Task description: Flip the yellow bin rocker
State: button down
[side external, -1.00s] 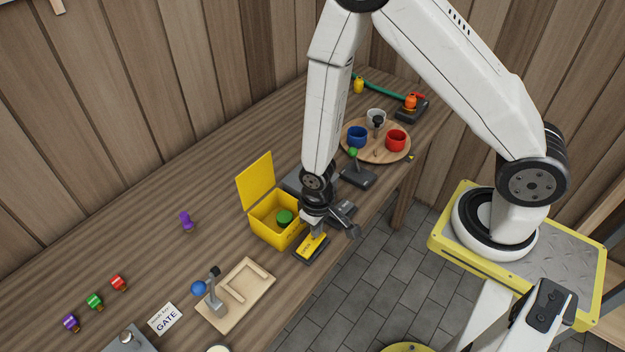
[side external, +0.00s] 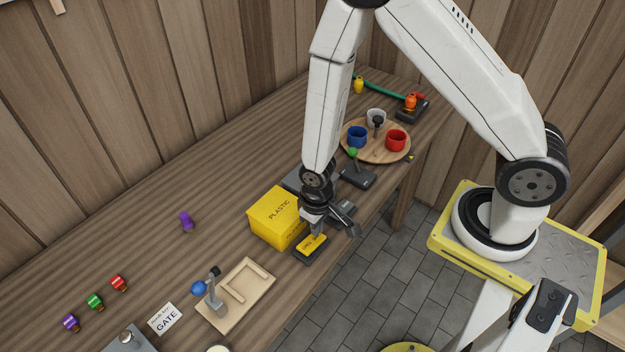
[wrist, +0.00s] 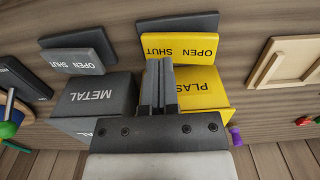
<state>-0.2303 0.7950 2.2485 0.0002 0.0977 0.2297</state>
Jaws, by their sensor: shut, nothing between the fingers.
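The yellow rocker (side external: 309,247) sits on a dark base in front of the yellow bin. In the wrist view the yellow rocker (wrist: 190,46) shows the words OPEN and SHUT. The yellow bin (side external: 276,216), marked PLASTIC, has its lid down and its inside is hidden. In the wrist view part of the bin (wrist: 203,88) shows right of my fingers. My gripper (side external: 317,232) is shut and empty, pointing down at the rocker. In the wrist view my fingertips (wrist: 158,62) are at the SHUT end; I cannot tell whether they touch it.
The grey METAL bin (wrist: 95,95) and its grey rocker (wrist: 78,57) stand beside the yellow ones. A wooden board with a blue-knobbed lever (side external: 199,288) lies at the lower left. A round tray (side external: 358,153) holds several cups.

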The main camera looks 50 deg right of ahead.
jog(key=shift+r, duration=2.9)
jog(key=shift+r, duration=0.1)
jog(key=s+d+r+t, duration=0.1)
jog(key=d+r, duration=0.2)
jog(key=r, duration=0.3)
jog(key=s+d+r+t, duration=0.1)
jog(key=d+r, duration=0.3)
jog(key=r, duration=0.2)
jog(key=shift+r+t, duration=0.3)
jog(key=shift+r, duration=0.1)
